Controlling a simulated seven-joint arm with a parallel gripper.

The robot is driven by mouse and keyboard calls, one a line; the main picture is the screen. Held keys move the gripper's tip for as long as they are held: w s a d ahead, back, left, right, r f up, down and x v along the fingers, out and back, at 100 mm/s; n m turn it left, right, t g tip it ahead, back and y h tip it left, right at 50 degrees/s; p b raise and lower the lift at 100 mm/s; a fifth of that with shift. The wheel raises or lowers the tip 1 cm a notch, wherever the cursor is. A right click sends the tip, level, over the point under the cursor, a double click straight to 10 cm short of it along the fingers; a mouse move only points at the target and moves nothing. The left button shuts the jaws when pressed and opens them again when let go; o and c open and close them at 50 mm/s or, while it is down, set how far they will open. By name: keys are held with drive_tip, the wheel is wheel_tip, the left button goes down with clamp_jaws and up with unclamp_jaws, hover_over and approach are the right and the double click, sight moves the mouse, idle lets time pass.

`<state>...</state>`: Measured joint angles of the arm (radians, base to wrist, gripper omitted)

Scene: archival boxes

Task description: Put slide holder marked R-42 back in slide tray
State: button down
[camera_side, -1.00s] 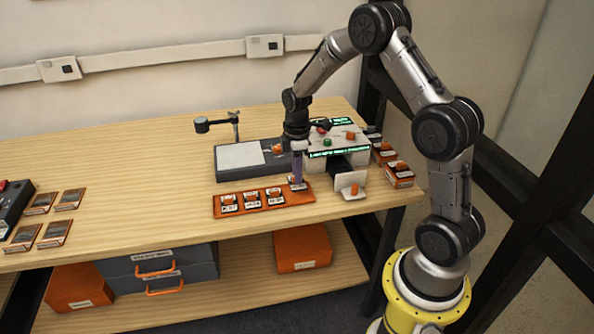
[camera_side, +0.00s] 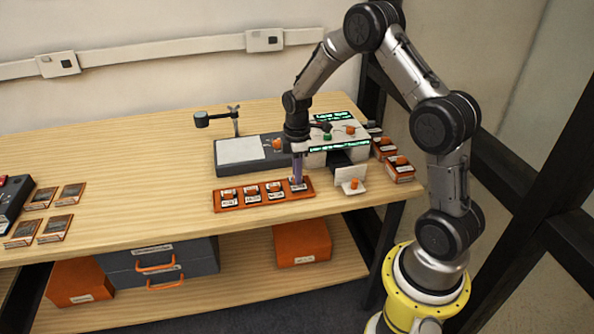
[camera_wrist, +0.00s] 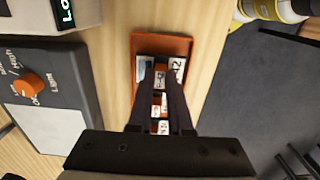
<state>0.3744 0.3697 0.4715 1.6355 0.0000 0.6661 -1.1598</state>
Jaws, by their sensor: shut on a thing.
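The orange slide tray (camera_side: 240,207) lies near the front edge of the table, with several slide holders in a row in it. My gripper (camera_side: 297,182) points straight down over the tray's right end. In the wrist view my gripper (camera_wrist: 167,72) is shut on the orange knob of a slide holder (camera_wrist: 176,64), whose white label shows part of a "42". This holder sits at the tray's end slot; whether it is fully seated cannot be told. Other holders (camera_wrist: 159,112) show between the fingers, partly hidden. The tray's orange rim (camera_wrist: 163,43) surrounds the held holder.
A grey light box (camera_side: 240,155) with an orange knob stands behind the tray. A white device with green displays (camera_side: 340,149) and a white stand (camera_side: 350,176) are to the right.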

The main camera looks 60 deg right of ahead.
drive_tip(key=shift+f, duration=0.25)
drive_tip(key=shift+f, duration=0.15)
drive_tip(key=shift+f, duration=0.2)
idle(0.3)
idle(0.4)
drive_tip(key=c, duration=0.8)
unclamp_jaws()
drive_tip(key=shift+o, duration=0.2)
drive_tip(key=shift+r, duration=0.1)
drive_tip(key=shift+r, duration=3.45)
